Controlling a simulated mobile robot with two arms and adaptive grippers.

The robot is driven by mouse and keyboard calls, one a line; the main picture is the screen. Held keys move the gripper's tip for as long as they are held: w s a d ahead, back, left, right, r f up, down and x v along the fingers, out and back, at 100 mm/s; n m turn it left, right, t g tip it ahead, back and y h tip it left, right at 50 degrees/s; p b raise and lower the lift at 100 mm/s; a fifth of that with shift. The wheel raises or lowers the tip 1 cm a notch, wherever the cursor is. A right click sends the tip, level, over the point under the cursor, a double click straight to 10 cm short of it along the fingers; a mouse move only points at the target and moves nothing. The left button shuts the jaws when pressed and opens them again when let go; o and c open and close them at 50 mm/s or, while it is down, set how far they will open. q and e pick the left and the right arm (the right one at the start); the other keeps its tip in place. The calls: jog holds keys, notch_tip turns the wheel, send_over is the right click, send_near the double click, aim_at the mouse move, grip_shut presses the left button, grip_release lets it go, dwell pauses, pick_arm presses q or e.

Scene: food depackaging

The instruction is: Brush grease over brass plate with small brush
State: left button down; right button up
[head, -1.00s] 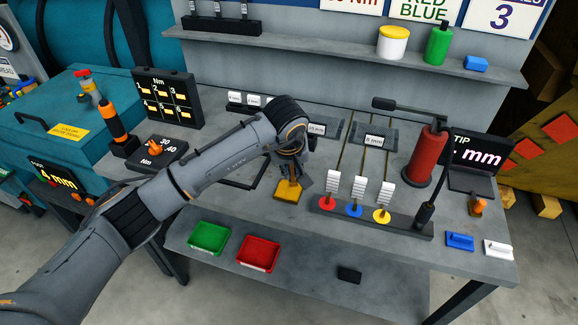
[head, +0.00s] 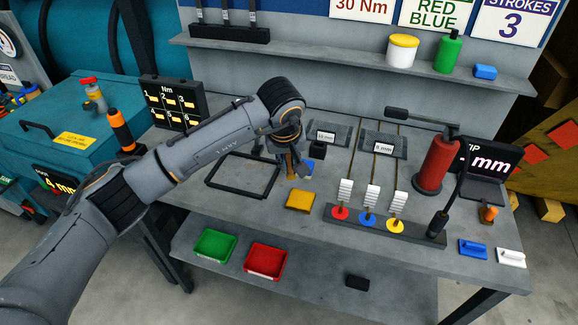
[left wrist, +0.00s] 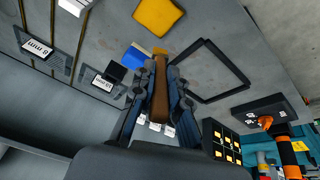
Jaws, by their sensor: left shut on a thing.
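My left gripper (head: 291,158) is above the table, shut on a small brush. In the left wrist view the brush's brown handle (left wrist: 160,98) runs between the two fingers (left wrist: 161,72). The brush tip is small, and I cannot tell whether it touches anything. A yellow square (head: 300,201), which looks like the brass plate, lies flat on the table in front of the gripper, clear of it. It also shows at the top of the left wrist view (left wrist: 158,15). I cannot make out grease on it. My right gripper is not in view.
A blue piece (left wrist: 138,59) lies beside the brush, with a small black box (head: 317,150) close by. A black square frame (head: 210,181) lies to the left. A rack with coloured discs (head: 385,228) and a red cylinder (head: 437,167) stand to the right.

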pick_arm(q)
jog(key=shift+a+r, duration=0.15)
jog(key=shift+r, duration=0.35)
jog(key=shift+w+a+r+p, duration=0.1)
jog(key=shift+r+p, duration=0.25)
jog(key=shift+r, duration=0.65)
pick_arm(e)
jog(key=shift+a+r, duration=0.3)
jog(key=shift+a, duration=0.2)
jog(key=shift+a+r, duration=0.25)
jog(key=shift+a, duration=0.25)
